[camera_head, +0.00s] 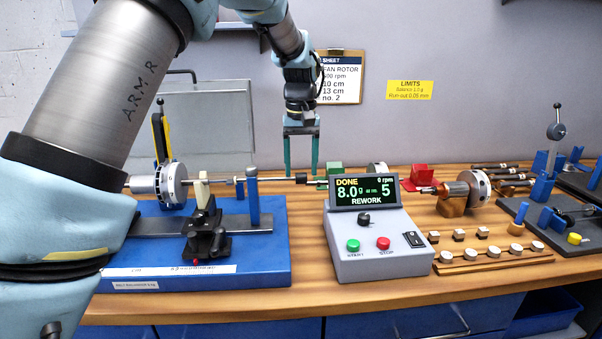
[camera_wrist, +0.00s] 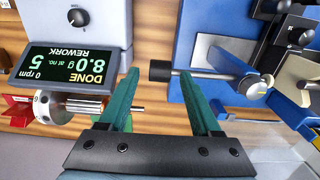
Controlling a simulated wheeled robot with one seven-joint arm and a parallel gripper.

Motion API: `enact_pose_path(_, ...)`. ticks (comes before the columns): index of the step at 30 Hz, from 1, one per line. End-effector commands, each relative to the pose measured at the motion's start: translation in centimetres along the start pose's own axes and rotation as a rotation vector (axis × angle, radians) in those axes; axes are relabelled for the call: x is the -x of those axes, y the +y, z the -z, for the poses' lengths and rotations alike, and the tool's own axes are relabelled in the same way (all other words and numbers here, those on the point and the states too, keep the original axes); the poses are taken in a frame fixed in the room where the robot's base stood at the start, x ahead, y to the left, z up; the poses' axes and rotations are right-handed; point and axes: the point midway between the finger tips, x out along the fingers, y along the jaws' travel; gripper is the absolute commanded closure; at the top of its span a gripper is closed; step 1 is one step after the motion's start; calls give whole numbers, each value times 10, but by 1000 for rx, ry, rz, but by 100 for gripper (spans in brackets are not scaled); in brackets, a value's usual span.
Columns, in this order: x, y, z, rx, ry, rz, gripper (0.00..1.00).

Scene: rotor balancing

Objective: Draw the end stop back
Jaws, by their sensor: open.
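The end stop shows as a black knob (camera_head: 300,178) on a thin steel rod that runs left to a blue post (camera_head: 253,197) on the balancing stand. In the wrist view the knob (camera_wrist: 160,70) appears between my fingertips, with its rod running right into a steel and blue holder. My gripper (camera_head: 301,171) points down at the knob, its teal fingers apart. In the wrist view my gripper (camera_wrist: 159,76) is open and holds nothing. I cannot tell whether a finger touches the knob. The rotor (camera_head: 172,184) sits on the stand at the left.
The balancer display (camera_head: 364,192) reads DONE, 8.0 g at no. 5, REWORK, and stands close right of the knob. The blue stand base (camera_head: 140,275) lies left. A red block (camera_head: 421,177), a second rotor (camera_head: 474,186) and a weight rack (camera_head: 495,258) are further right.

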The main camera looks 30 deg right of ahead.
Motion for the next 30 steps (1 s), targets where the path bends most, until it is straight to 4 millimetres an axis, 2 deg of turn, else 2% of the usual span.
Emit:
enact_pose_path(9, 61, 0, 1, 0, 6, -2, 35)
enact_pose_path(13, 79, 0, 1, 0, 4, -2, 35)
enact_pose_path(18, 89, 0, 0, 0, 2, -1, 35)
enact_pose_path(30, 90, 0, 0, 0, 1, 0, 35)
